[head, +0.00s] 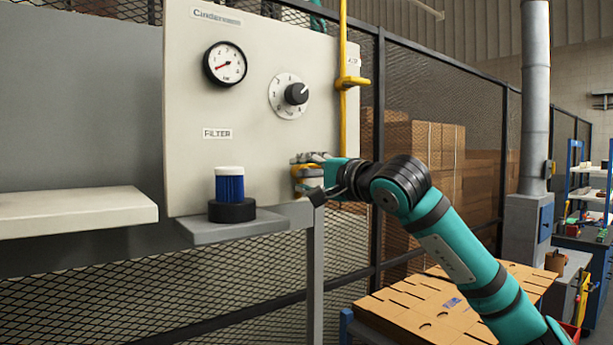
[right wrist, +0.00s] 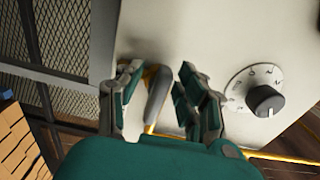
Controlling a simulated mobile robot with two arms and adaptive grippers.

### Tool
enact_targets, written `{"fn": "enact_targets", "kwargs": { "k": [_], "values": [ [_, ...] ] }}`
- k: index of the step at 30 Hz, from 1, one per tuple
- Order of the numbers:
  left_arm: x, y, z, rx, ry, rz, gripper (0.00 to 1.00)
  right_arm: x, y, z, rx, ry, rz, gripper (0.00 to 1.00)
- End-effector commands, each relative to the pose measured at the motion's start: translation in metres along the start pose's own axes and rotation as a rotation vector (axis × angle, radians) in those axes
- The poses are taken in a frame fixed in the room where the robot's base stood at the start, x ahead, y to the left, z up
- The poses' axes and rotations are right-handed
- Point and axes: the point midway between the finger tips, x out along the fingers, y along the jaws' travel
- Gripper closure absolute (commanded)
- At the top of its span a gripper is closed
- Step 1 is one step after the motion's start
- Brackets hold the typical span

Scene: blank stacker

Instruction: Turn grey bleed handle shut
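The grey bleed handle (right wrist: 158,95) shows in the right wrist view as a rounded grey bar with a yellow edge beside it, in front of the pale panel. My right gripper (right wrist: 160,98) has its fingers apart, one on each side of the handle. Narrow gaps seem to show beside it, so I see no clear grip. In the head view my right gripper (head: 312,172) is at the panel's lower right edge and hides most of the handle. My left gripper is not in view.
The pale panel (head: 265,135) carries a gauge (head: 225,63), a black dial (head: 296,94) and a yellow pipe (head: 343,120) with a yellow handle (head: 353,82). A blue filter (head: 230,187) stands on the grey shelf (head: 262,228). Cardboard (head: 450,305) lies at the lower right, before a mesh fence.

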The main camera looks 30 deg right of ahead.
Motion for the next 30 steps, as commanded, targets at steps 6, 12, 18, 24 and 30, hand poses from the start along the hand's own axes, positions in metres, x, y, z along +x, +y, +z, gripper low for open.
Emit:
{"fn": "enact_targets", "kwargs": {
  "k": [6,12,18,24,30],
  "values": [
    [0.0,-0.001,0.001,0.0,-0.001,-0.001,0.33,-0.007,-0.001,-0.001,0.0,0.001,-0.002,0.62],
    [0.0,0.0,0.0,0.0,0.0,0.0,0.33,-0.043,-0.001,-0.002,-0.003,0.004,-0.003,0.62],
    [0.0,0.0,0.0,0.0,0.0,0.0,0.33,-0.085,0.0,-0.002,-0.003,0.005,-0.001,0.62],
    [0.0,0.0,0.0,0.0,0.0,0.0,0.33,-0.113,0.001,-0.001,-0.001,0.002,0.001,0.62],
    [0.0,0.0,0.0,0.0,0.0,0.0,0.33,-0.12,0.0,0.0,0.0,0.0,0.0,0.62]
  ]
}}
